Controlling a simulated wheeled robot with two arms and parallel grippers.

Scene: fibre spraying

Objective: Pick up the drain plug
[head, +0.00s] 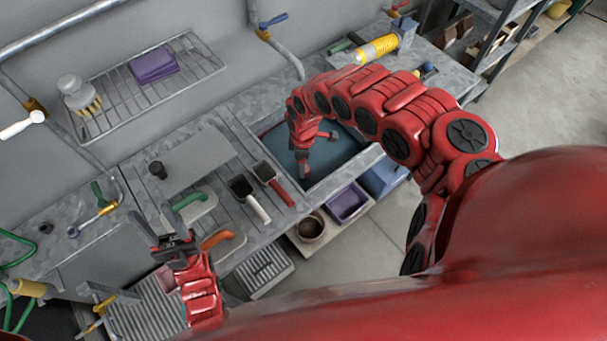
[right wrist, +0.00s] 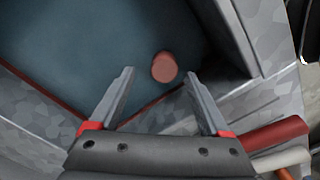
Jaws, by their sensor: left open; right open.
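A round reddish-brown stopper, which looks like the drain plug (right wrist: 164,67), shows in the right wrist view against the blue-grey inside of the sink (right wrist: 75,45). My right gripper (right wrist: 160,74) is open, with the plug in line with the gap between its fingertips; I cannot tell how far below them it lies. In the head view my right arm reaches down into the sink (head: 348,148), and I cannot make out the plug there. My left gripper (head: 150,222) is open and empty over the front left of the bench.
Left of the sink, a black-and-white scoop (head: 250,195), a red-handled scoop (head: 273,182) and green-handled (head: 188,200) and orange-handled (head: 218,238) tools lie on the bench. A purple bin (head: 347,203) stands below. The sink's metal rim (right wrist: 268,105) is close to my right gripper.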

